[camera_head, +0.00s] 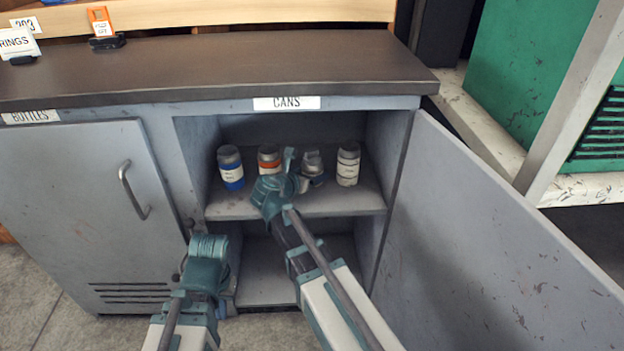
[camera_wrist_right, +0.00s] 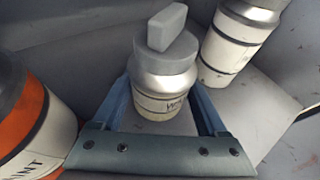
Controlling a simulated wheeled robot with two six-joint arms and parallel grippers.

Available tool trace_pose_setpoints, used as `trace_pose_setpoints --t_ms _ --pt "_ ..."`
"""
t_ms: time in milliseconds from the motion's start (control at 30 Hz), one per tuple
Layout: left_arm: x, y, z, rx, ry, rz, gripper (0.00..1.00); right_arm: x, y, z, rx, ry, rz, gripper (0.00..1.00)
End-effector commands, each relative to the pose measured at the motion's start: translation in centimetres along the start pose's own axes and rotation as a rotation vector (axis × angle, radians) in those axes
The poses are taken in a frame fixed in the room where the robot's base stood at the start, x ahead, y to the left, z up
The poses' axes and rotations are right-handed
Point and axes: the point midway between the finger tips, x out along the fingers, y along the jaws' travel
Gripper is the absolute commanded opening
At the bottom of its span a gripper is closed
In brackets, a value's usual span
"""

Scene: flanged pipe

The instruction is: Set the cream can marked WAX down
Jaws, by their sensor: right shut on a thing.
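The cream can marked WAX (camera_wrist_right: 158,101) has a grey lid with a grey block-like handle on top; only the W of its label reads clearly. My right gripper (camera_wrist_right: 165,112) is shut on it, with a blue finger on either side. In the head view the can (camera_head: 313,164) is at the upper shelf of the open CANS cupboard, between the orange-banded can and a white can. Whether its base touches the shelf is hidden. My left gripper (camera_head: 207,262) is low in front of the cupboard's left side; its fingers do not show clearly.
On the upper shelf (camera_head: 335,204) stand a blue-banded can (camera_head: 231,168), an orange-banded can (camera_head: 268,158) marked PAINT in the wrist view (camera_wrist_right: 30,130), and a white can (camera_head: 348,165). The open door (camera_head: 480,230) is at right. The lower compartment looks mostly bare.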

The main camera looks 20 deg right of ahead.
Motion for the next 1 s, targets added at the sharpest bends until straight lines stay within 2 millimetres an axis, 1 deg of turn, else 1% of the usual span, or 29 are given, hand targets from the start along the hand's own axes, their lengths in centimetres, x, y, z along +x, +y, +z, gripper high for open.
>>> trace_pose_setpoints --t_ms 200,333,367,400,500,700,800,867,967,1000 --pt "-0.1 0.0 0.0 0.000 0.000 0.000 0.00 0.0 0.0 0.1 -0.001 -0.001 0.000 0.45" --pt "0.3 0.0 0.0 -0.001 0.000 0.000 0.00 0.1 0.0 -0.3 -0.001 -0.001 0.000 0.45" --pt "0.3 0.0 0.0 -0.001 0.000 0.000 0.00 0.1 0.0 -0.3 0.000 0.000 0.000 0.78" --pt "0.2 0.0 0.0 -0.001 0.000 0.000 0.00 0.1 0.0 -0.2 0.000 0.000 0.000 0.85" --pt "0.2 0.0 0.0 -0.001 0.000 0.000 0.00 0.1 0.0 -0.2 0.000 0.000 0.000 1.00" --pt "0.1 0.0 0.0 -0.001 0.000 0.000 0.00 0.1 0.0 -0.1 0.000 0.000 0.000 1.00" --pt "-0.3 0.0 0.0 0.000 0.000 0.000 0.00 -0.1 0.0 0.3 0.000 0.000 0.000 1.00" --pt "-0.6 -0.1 0.0 0.000 0.000 0.000 0.00 -0.9 0.0 0.3 -0.001 0.000 0.003 1.00" --pt "-1.4 -0.1 0.1 0.002 0.000 0.000 0.00 -2.7 -0.1 0.4 -0.002 0.000 0.003 1.00" --pt "-1.8 -0.2 0.1 0.002 0.000 0.000 0.00 -3.6 -0.1 0.4 -0.002 -0.001 0.004 1.00"
